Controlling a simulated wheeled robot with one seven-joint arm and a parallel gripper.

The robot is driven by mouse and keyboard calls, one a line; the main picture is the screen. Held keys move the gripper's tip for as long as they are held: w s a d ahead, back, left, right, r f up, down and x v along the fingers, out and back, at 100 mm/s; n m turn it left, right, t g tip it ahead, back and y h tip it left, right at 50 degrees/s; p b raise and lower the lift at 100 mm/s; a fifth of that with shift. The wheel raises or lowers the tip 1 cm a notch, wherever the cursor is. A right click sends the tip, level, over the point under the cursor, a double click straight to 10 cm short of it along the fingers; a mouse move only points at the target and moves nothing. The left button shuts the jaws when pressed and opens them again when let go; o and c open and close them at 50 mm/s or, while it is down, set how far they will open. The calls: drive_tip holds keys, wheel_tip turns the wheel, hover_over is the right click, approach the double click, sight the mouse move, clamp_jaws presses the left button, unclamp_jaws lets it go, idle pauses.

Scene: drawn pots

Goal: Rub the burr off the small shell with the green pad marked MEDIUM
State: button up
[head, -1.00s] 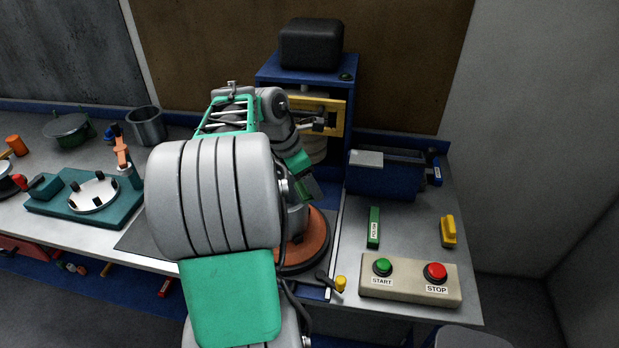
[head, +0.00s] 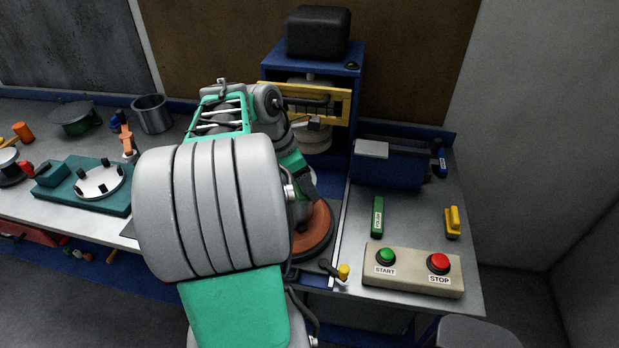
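My gripper (head: 309,188) is low over a round orange-brown disc (head: 320,238), mostly hidden behind my own arm. I cannot tell whether its fingers are open or shut. A small green area shows by it, but I cannot tell whether that is a pad or part of my arm. A grey rounded form (head: 303,214), perhaps the small shell, shows in part on the disc below the gripper. Its burr cannot be made out. A green pad (head: 377,217) with a white label lies on the right bench; the label is too small to read surely.
A control box (head: 412,272) with START and STOP buttons stands at the front right, a yellow-handled tool (head: 452,222) behind it. A blue press (head: 310,70) stands behind the disc, a blue bin (head: 388,165) to its right. A teal fixture (head: 85,185) is at left.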

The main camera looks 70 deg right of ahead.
sight(295, 192)
drive_tip(key=shift+w+a, duration=0.3)
drive_tip(key=shift+a, duration=0.25)
drive_tip(key=shift+w+a, duration=0.9)
drive_tip(key=shift+w, duration=0.05)
drive_tip(key=shift+w+a, duration=0.25)
drive_tip(key=shift+w, duration=0.4)
drive_tip(key=shift+w+a, duration=0.25)
drive_tip(key=shift+w, duration=1.7)
drive_tip(key=shift+r, duration=2.45)
